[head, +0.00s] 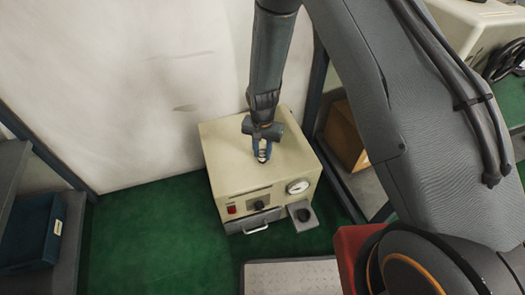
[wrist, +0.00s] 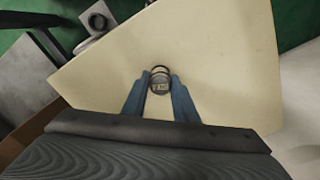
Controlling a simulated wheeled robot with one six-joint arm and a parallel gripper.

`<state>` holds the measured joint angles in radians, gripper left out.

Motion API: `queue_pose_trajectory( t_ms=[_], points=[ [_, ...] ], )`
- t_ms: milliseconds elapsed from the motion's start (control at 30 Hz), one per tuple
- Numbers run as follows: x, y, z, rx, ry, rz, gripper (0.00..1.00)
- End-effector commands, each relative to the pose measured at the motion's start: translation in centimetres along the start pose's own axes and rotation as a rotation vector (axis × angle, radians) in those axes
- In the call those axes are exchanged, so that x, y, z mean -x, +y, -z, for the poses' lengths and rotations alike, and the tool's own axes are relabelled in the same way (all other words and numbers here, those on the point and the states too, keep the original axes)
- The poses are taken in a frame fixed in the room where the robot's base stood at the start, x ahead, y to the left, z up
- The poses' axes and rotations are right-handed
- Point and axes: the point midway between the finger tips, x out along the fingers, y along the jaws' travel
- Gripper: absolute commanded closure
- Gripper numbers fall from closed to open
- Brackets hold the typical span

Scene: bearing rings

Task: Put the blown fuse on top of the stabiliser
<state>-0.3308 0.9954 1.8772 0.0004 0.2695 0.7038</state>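The stabiliser (head: 228,165) is a cream box on the green floor, with a dial, a red switch and a black knob on its front. Its flat top also fills much of the wrist view (wrist: 225,60). My gripper (head: 262,157) points down over the middle of that top. Its two blue fingers (wrist: 160,82) sit on either side of the fuse (wrist: 160,87), a small pale and dark cylinder with ring-like ends, and look closed on it. The fuse is very close to the top; I cannot tell whether it touches. Its lower part is hidden.
A small grey holder with a round dark recess (head: 303,216) is at the stabiliser's front right corner. A drawer handle (head: 255,229) projects at the front. A blue bin (head: 30,235) is on the left shelf. The stabiliser's top is otherwise clear.

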Motion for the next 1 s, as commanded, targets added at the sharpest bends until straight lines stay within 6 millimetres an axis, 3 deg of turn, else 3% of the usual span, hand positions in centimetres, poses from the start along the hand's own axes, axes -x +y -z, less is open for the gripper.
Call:
queue_pose_trajectory(
  t_ms=[100, 467, 1000],
  points=[
    [0.1, 0.0, 0.0, 0.0, 0.0, 0.0, 0.58],
    [0.7, -0.1, 0.1, 0.0, 0.002, 0.001, 0.58],
    [10.3, -0.1, 0.1, 0.0, 0.002, 0.002, 0.58]
  ],
)
